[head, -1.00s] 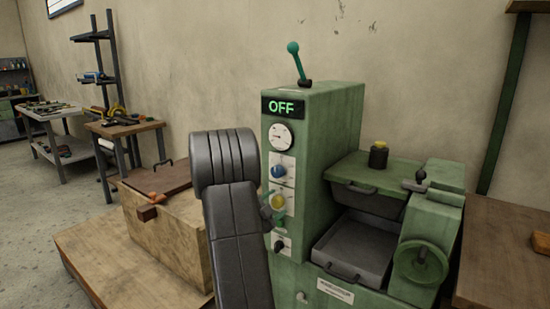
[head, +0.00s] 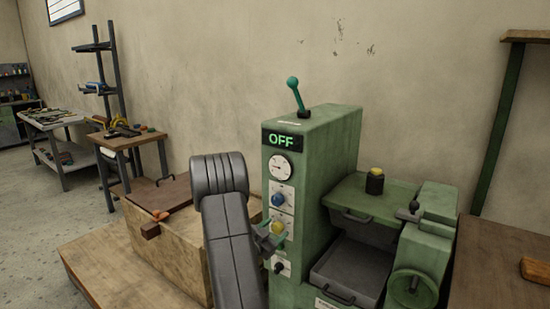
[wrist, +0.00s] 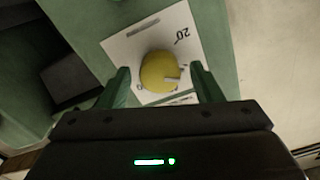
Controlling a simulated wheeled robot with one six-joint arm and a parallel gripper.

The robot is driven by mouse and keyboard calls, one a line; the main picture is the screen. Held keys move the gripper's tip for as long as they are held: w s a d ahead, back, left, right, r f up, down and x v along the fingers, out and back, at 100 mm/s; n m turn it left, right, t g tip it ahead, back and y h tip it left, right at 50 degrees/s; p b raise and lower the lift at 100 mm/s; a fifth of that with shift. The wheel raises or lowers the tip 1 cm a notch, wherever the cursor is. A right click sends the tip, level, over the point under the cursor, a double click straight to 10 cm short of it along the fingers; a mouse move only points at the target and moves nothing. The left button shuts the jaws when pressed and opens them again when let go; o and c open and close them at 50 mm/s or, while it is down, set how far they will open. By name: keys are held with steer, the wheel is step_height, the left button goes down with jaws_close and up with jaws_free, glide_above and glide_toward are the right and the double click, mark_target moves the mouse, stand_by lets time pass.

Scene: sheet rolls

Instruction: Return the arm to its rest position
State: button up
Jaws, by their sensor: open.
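My gripper (head: 270,240) is at the front panel of the green machine (head: 329,160), by the yellow knob (head: 277,229). In the wrist view my gripper (wrist: 163,78) is open, its two green fingers on either side of the round yellow knob (wrist: 156,72) on its white plate. Whether the fingers touch the knob cannot be told. My dark grey arm rises in front of the wooden crate and hides part of it.
The display (head: 282,139) reads OFF. A blue knob (head: 278,199), a gauge (head: 279,166) and a green-tipped lever (head: 293,83) are above. A wooden crate (head: 175,245) stands left. A handwheel (head: 413,290) and a wooden table (head: 500,265) are right.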

steer(key=shift+r+n+p, duration=0.25)
steer(key=shift+n+p, duration=0.55)
steer(key=shift+p, duration=0.45)
steer(key=b+v, duration=0.1)
steer(key=v, duration=0.7)
steer(key=shift+s+f+b, duration=0.15)
steer(key=shift+f+b, duration=0.1)
steer(key=shift+b, duration=0.05)
